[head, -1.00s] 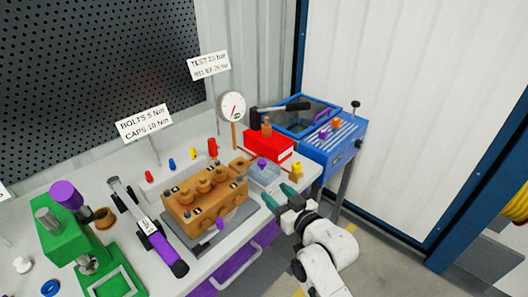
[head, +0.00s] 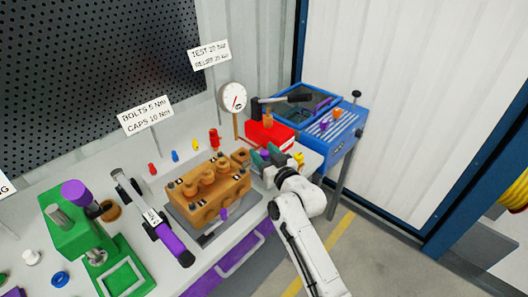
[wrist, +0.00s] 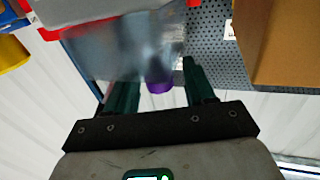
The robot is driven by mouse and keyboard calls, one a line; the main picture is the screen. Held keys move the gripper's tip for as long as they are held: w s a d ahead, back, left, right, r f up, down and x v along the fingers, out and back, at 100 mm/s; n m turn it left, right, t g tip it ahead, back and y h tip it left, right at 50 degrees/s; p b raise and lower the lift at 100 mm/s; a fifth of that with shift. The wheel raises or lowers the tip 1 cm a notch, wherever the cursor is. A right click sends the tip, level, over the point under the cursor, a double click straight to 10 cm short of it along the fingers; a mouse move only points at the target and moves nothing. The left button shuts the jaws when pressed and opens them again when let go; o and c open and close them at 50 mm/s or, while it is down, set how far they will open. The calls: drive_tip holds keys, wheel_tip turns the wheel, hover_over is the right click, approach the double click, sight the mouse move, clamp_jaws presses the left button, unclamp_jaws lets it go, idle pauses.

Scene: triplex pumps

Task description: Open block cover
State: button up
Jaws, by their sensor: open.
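A clear, see-through cover (wrist: 120,48) with a purple knob (wrist: 159,86) shows in the wrist view. In the head view this cover is mostly hidden behind my gripper (head: 266,156), at the right end of the brown pump block (head: 210,192). My gripper is open, with its two green fingers (wrist: 160,80) on either side of the purple knob. A gap shows between the knob and each finger. I cannot tell how deep the knob sits between them. The brown block also shows at the right of the wrist view (wrist: 280,45).
A red box (head: 268,136) and a pressure gauge (head: 232,97) stand behind my gripper. A yellow part (head: 299,158) is close on its right. A blue parts station (head: 338,142) stands farther right.

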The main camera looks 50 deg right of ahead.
drive_tip(key=shift+w, duration=0.15)
clamp_jaws()
idle(0.5)
